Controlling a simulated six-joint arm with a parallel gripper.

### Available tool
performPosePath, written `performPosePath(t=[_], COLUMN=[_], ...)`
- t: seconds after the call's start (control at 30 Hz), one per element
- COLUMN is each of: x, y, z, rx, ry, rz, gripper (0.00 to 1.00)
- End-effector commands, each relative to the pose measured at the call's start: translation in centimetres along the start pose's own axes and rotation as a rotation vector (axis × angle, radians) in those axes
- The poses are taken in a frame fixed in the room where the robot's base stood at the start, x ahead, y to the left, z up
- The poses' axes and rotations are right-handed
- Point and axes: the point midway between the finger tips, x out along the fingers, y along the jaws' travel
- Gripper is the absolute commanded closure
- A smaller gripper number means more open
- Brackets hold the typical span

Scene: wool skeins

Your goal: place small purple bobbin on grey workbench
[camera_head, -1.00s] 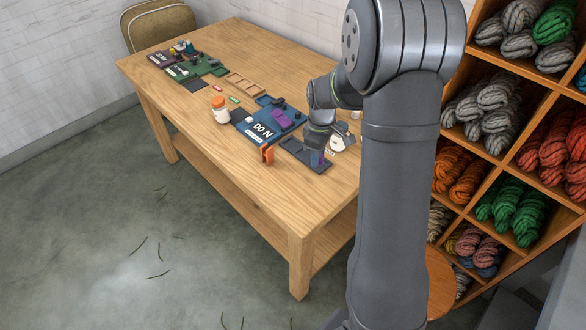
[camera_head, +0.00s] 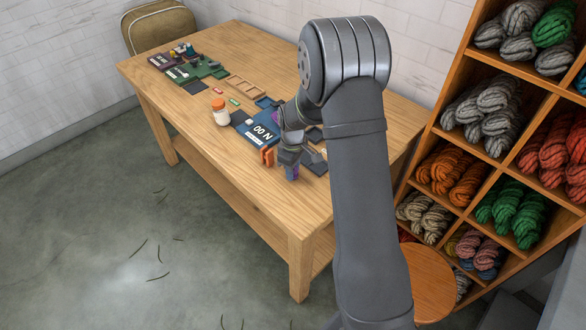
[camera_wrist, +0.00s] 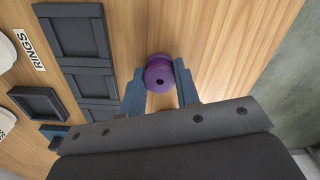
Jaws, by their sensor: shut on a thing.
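The small purple bobbin (camera_wrist: 158,74) is between the two blue fingertips of my gripper (camera_wrist: 160,84) in the wrist view, which is shut on it. The bobbin is over bare wood, beside a dark grey compartment tray (camera_wrist: 107,40). I cannot tell how high it is above the wood. The table looks light brown; I make out no grey workbench.
An orange clamp-like piece (camera_head: 267,156) stands just left of my gripper. A white jar with orange lid (camera_head: 220,112) and a blue board (camera_head: 256,129) are farther left. A wool shelf (camera_head: 480,150) is at the right. The table's near edge is close.

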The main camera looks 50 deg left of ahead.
Motion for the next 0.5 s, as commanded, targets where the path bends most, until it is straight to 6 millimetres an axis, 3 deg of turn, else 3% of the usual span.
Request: performPosePath(t=[0.17,0.2,0.3,0.5], x=[0.40,0.41,0.38,0.37], y=[-0.01,0.00,0.00,0.00], z=[0.02,0.01,0.01,0.01], rx=[0.000,0.000,0.000,0.000], ry=[-0.001,0.000,0.000,0.000], rz=[-0.001,0.000,0.000,0.000], gripper=[0.96,0.67,0.49,0.49])
